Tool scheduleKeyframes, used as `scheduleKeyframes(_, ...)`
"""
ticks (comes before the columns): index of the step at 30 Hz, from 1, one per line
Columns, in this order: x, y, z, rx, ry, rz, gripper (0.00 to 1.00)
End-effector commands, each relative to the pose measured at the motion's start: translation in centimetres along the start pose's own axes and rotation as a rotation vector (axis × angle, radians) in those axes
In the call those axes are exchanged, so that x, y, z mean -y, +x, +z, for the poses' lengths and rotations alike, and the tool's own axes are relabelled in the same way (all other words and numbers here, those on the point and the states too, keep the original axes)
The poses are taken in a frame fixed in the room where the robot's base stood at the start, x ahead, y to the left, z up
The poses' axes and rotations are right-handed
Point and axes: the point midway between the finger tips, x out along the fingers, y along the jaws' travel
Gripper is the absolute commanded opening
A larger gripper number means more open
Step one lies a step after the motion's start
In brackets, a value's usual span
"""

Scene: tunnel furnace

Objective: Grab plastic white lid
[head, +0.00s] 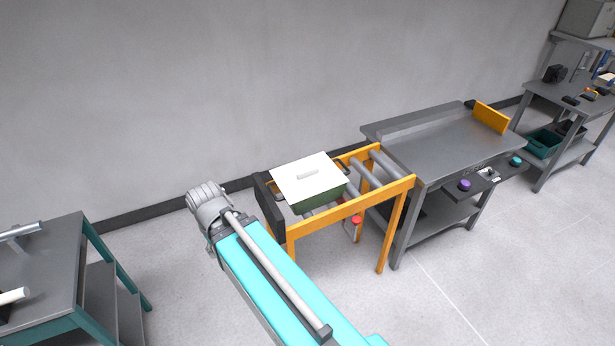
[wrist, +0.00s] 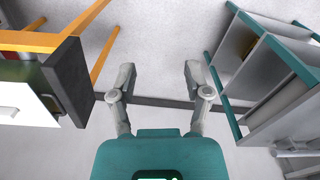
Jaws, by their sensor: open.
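The white lid (head: 308,179) lies flat on a green box (head: 318,202), with a raised handle in its middle. The box stands on an orange roller stand (head: 348,207). In the wrist view the lid (wrist: 22,108) is at the left edge, partly cut off, with its handle showing. My gripper (wrist: 157,80) is open and empty, pointing at the floor and wall beside the stand, apart from the lid. In the head view my arm reaches up left of the stand, and the fingers cannot be made out.
A dark end plate (head: 269,207) stands at the stand's left end. A grey workbench (head: 440,145) adjoins the stand on the right. A teal-framed table (head: 50,265) is at lower left. Bare floor lies between that table and the stand. A grey wall runs behind.

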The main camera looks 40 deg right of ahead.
Motion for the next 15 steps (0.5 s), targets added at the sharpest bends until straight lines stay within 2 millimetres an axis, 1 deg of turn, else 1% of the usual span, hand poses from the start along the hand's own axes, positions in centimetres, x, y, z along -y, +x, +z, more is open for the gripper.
scheduleKeyframes(6, -0.1, 0.0, -0.1, 0.0, -0.002, 0.002, 0.63)
scheduleKeyframes(10, -0.6, 0.4, -0.6, 0.001, -0.022, 0.019, 0.63)
scheduleKeyframes(11, -0.8, 0.5, -0.8, 0.001, -0.031, 0.028, 0.63)
scheduleKeyframes(15, -3.2, 1.4, -2.5, 0.009, -0.115, 0.096, 0.63)
